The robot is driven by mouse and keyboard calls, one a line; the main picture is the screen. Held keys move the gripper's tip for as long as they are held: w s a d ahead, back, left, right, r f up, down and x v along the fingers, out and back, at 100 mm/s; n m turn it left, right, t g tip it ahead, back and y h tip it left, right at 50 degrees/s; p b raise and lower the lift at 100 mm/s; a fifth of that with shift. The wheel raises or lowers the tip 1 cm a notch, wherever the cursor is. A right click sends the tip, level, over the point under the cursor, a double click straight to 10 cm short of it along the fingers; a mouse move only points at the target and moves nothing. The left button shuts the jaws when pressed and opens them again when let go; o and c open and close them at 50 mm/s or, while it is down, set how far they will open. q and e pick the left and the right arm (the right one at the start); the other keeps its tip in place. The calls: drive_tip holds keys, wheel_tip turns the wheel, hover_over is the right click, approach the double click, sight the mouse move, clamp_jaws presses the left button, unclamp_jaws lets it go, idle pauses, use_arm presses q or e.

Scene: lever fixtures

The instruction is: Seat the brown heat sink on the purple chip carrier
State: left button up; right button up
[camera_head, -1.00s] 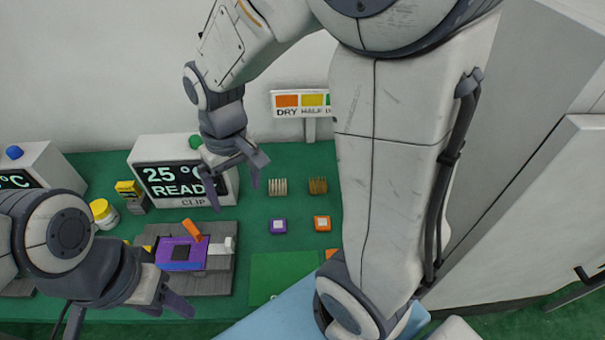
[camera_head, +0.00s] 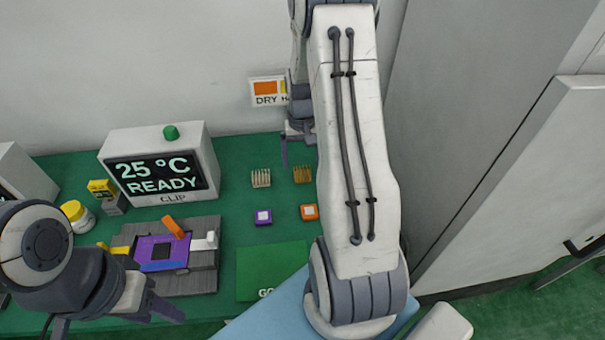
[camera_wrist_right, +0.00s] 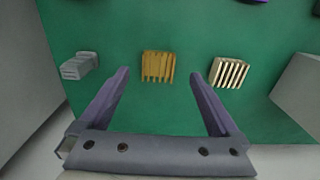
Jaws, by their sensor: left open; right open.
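The brown heat sink (camera_head: 302,174), a small finned block, lies on the green mat; the right wrist view shows it (camera_wrist_right: 157,66) ahead of and between my fingertips, apart from them. My right gripper (camera_head: 299,152) is open and empty, behind the heat sink in the head view; it also shows in the wrist view (camera_wrist_right: 160,74). The purple chip carrier (camera_head: 145,246) sits in a grey fixture at the left, with a dark square chip on it and an orange lever tilted up at its back. My left gripper (camera_head: 118,318) is open and empty near the front left.
A pale heat sink (camera_head: 261,178) lies beside the brown one. A display unit (camera_head: 160,175) reading 25 °C READY stands behind the fixture. A green pad (camera_head: 262,270) is bare.

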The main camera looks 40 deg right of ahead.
sight(303, 173)
wheel_tip(303, 173, down, 5)
drive_tip(key=shift+d+r, duration=0.1)
drive_tip(key=shift+d, duration=0.05)
drive_tip(key=c, duration=1.5)
drive_tip(key=shift+o, duration=0.2)
drive_tip(key=shift+r, duration=0.15)
